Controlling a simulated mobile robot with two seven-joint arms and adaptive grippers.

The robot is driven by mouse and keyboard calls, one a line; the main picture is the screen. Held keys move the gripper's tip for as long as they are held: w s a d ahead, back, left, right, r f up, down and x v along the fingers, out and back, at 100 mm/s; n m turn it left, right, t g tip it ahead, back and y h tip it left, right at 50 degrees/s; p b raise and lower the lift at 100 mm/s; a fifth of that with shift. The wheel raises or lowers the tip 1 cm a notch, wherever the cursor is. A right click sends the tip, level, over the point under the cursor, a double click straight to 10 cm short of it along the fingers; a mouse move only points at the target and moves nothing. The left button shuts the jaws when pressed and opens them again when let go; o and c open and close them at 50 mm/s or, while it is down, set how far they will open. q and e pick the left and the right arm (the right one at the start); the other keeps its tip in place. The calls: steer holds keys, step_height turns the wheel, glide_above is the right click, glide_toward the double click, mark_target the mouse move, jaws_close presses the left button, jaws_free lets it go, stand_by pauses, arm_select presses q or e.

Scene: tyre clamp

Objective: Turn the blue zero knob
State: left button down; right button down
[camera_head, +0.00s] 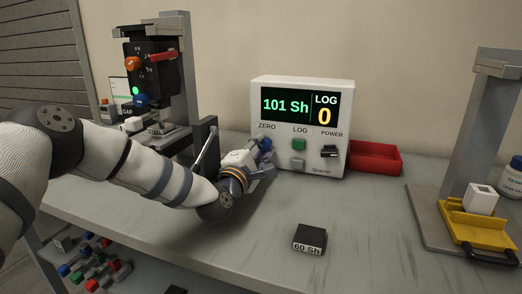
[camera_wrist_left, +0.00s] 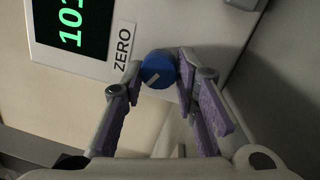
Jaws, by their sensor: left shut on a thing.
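The white meter box (camera_head: 343,112) stands on the bench and its green display reads 101 Sh, with LOG 0 beside it. The blue zero knob (camera_wrist_left: 159,66) sits under the ZERO label, its pale pointer line slanted. My left gripper (camera_head: 264,152) reaches the box's left front from the left and largely hides the knob in the head view. In the left wrist view its two purple-padded fingers are shut on the knob from both sides. My right gripper is not in view.
A green button (camera_head: 299,144), a grey button (camera_head: 298,164) and a black power switch (camera_head: 329,151) are on the box. A 60 Sh block (camera_head: 310,239) lies in front. A red tray (camera_head: 376,158) and a grey stand with a yellow fixture (camera_head: 475,226) are at right.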

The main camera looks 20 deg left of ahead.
arm_select(q)
steer(key=shift+d+f+n+y+b, duration=0.1)
steer(key=shift+n+y+b, duration=0.3)
steer(key=shift+n, duration=1.7)
steer(key=c, duration=1.2)
jaws_free()
steer(key=shift+c, duration=0.2)
steer(key=s, duration=0.7)
steer(key=shift+s+f, duration=0.25)
steer(key=shift+f, duration=0.05)
